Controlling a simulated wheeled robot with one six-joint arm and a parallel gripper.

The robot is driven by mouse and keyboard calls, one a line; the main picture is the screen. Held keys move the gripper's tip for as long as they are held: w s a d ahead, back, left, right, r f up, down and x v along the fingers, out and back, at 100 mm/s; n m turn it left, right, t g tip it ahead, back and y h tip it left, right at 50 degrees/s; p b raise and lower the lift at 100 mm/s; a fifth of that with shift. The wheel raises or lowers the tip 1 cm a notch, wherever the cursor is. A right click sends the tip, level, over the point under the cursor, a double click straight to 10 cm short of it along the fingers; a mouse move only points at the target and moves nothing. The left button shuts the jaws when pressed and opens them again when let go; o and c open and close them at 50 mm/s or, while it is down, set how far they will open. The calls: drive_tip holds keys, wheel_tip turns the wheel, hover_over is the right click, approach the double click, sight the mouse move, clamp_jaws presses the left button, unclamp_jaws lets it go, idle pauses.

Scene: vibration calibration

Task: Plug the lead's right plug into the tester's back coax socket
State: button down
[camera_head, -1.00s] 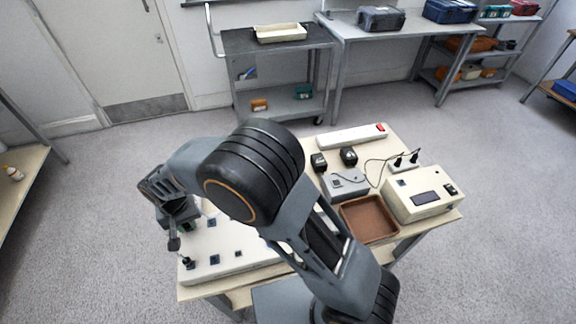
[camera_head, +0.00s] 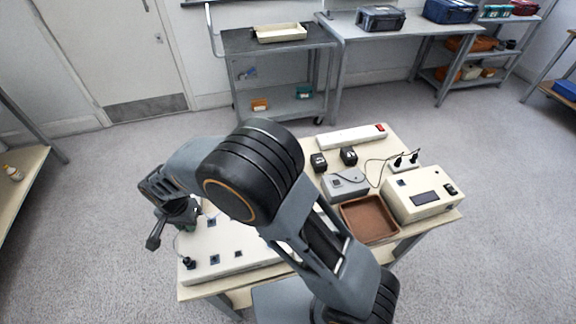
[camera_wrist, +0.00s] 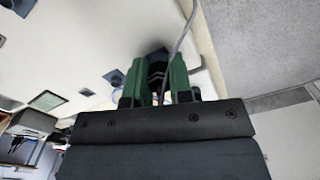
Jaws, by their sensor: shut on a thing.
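My gripper (camera_wrist: 157,80), with green fingers, is shut on a dark plug (camera_wrist: 157,58) in the wrist view. A thin grey lead (camera_wrist: 182,38) passes beside the fingers and runs up out of view. In the head view my gripper (camera_head: 188,214) is at the left edge of a white panel box (camera_head: 222,244), seemingly the tester, partly hidden by my arm. Small dark square sockets (camera_head: 214,259) sit on its top. A dark plug (camera_head: 189,263) stands at its front left corner. Whether the held plug touches a socket cannot be told.
On the table's right are a brown tray (camera_head: 344,205), a cream box with a display (camera_head: 389,201), a grey box (camera_head: 345,193), two small black blocks (camera_head: 348,156) and a white power strip (camera_head: 322,141). Open floor lies left of the table.

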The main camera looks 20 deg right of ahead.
drive_tip(key=shift+m, duration=1)
drive_tip(key=c, duration=0.9)
unclamp_jaws()
drive_tip(key=shift+c, duration=0.2)
drive_tip(key=shift+r, duration=0.2)
drive_tip(key=shift+r+p, duration=1.85)
drive_tip(key=shift+r, duration=0.5)
drive_tip(key=shift+r, duration=0.1)
wheel_tip(320, 180, up, 14)
drive_tip(key=shift+f, duration=0.2)
